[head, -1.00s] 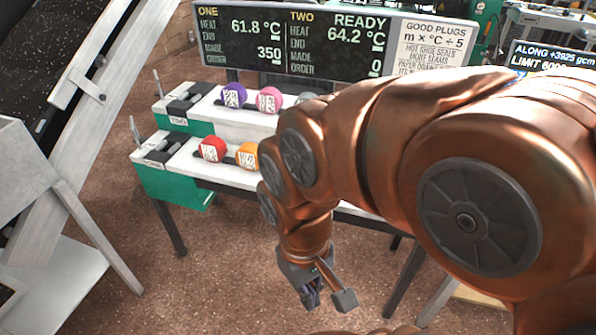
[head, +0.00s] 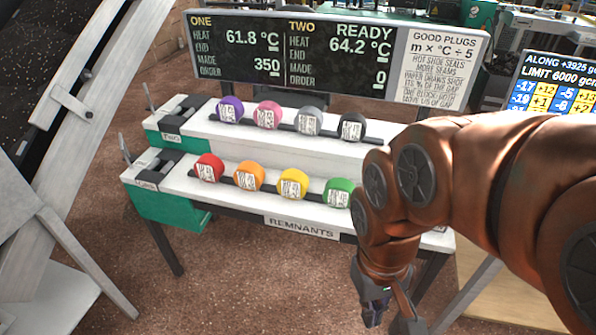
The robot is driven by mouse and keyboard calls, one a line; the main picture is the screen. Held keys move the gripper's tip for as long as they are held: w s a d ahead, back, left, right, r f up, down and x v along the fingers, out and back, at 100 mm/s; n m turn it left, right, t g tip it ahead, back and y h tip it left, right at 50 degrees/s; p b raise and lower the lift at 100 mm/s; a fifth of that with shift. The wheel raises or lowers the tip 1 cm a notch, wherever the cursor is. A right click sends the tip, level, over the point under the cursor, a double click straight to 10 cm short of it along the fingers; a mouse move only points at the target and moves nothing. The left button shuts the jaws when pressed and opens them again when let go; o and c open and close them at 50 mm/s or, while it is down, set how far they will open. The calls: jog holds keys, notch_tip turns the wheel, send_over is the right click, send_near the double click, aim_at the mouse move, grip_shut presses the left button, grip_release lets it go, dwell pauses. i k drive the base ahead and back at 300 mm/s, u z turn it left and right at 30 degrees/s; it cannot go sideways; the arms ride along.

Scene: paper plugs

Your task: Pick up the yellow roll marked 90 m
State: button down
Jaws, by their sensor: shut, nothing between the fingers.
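The yellow roll (head: 292,184) sits on the lower white shelf, between the orange roll (head: 249,176) and the green roll (head: 339,193). It has a white label on its front, and the writing is too small to read. My gripper (head: 380,312) hangs low in front of the stand, to the right of the yellow roll and apart from it. It is shut and empty. Its tips are partly dark and hard to make out.
A red roll (head: 209,168) lies left on the same shelf. Purple (head: 230,109), pink (head: 267,115), grey (head: 308,121) and black (head: 352,127) rolls line the upper shelf. A display board (head: 290,55) stands behind. A slanted grey frame (head: 75,100) is at left. The floor in front is clear.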

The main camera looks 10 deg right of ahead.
aim_at(292, 184)
jog(key=i, duration=0.35)
jog(key=z, duration=0.05)
jog(key=k, duration=1.1)
jog(key=u, duration=1.25)
jog(key=i, duration=1.45)
jog(key=z, duration=1.05)
jog(key=i, duration=0.4)
jog(key=z, duration=0.35)
